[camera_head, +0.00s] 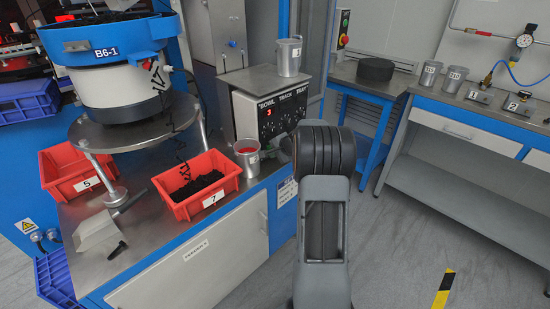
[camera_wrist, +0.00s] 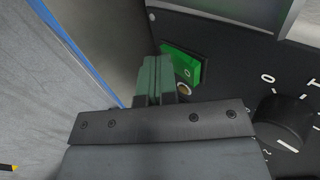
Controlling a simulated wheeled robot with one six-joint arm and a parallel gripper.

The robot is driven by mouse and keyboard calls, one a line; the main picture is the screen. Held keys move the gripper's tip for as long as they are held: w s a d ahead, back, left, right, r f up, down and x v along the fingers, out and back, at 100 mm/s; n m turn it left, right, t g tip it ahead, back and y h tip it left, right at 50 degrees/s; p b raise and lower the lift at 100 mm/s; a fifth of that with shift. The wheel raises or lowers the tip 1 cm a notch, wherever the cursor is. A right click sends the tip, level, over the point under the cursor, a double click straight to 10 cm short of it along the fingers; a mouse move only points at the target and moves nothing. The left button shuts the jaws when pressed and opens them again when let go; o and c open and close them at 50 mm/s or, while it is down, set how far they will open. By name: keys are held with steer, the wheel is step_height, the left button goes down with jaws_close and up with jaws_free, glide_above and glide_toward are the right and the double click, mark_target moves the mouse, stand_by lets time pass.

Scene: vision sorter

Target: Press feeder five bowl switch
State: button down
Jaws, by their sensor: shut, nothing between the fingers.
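The control box (camera_head: 243,111) stands on the feeder bench, its dark panel marked BOWL, TRACK and TRAY, with knobs and a small red display. In the wrist view, a green rocker switch (camera_wrist: 190,62) with a round mark sits on the dark panel (camera_wrist: 235,55). My gripper (camera_wrist: 156,62) is shut and empty, its fingertips just left of the green switch and overlapping its lower left edge in the picture. I cannot tell whether they touch it. In the head view my arm hides most of the gripper and the lower right of the panel.
A black knob (camera_wrist: 284,120) is right of the switch. A metal cup (camera_head: 289,57) stands on the box; another cup (camera_head: 247,158) is beside it. Red bins (camera_head: 207,203) and the blue bowl feeder (camera_head: 105,38) are to the left. A side table (camera_head: 370,88) stands behind.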

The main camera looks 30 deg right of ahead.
steer(key=shift+r+p, duration=0.1)
steer(key=shift+p, duration=0.2)
steer(key=shift+r+p, duration=0.45)
steer(key=shift+r, duration=0.3)
steer(key=shift+s+f, duration=0.1)
steer(key=shift+s, duration=0.1)
steer(key=s+f+v, duration=0.1)
steer(key=v, duration=1.2)
steer(key=shift+d, duration=0.15)
